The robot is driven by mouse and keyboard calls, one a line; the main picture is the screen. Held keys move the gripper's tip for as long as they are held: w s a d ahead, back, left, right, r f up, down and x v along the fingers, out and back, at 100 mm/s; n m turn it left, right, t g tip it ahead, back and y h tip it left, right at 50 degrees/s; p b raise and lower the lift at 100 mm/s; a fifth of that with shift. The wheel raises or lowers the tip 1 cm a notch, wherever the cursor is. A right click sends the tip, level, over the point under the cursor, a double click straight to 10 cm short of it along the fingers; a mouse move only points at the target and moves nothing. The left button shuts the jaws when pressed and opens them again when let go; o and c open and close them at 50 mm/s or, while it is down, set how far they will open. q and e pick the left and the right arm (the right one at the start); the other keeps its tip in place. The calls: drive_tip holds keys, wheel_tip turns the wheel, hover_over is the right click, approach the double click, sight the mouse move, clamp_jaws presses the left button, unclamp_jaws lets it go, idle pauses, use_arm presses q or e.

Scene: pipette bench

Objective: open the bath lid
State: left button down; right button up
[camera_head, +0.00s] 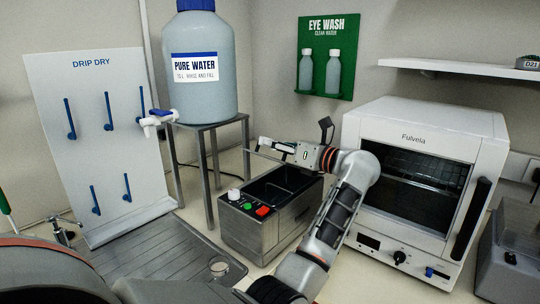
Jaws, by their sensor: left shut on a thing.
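The steel bath (262,240) stands on the bench in the middle, with a white knob and green and red buttons on its front. Its dark well shows uncovered from above. My left gripper (272,147) is above the bath's back edge, pointing left, and shut. A thin pale edge at its fingertips looks like the bath lid (256,152), raised and seen nearly edge-on. The fingers and wrist hide much of the contact and the lid's exact tilt. My right gripper is not in view.
A white oven (425,130) stands close on the right. A pure water tank (208,100) with a tap sits on a metal stand behind left. A drip-dry board (100,150) and a ridged drain tray (165,255) with a small glass dish (219,266) are on the left.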

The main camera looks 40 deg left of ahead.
use_arm(q)
drive_tip(key=shift+w+a+r, duration=0.15)
drive_tip(key=shift+w+r, duration=0.05)
drive_tip(key=shift+r, duration=0.45)
drive_tip(key=shift+w+a+r, duration=0.1)
drive_tip(key=shift+w+r, duration=0.1)
drive_tip(key=shift+r, duration=0.4)
drive_tip(key=c, duration=2.2)
unclamp_jaws()
drive_tip(key=shift+s+a+r, duration=0.1)
drive_tip(key=shift+s+a, duration=0.05)
drive_tip(key=shift+s, duration=0.25)
drive_tip(key=shift+w+d, duration=0.2)
wheel_tip(320, 180, up, 10)
drive_tip(key=shift+s+a+f, duration=0.1)
drive_tip(key=shift+s, duration=0.05)
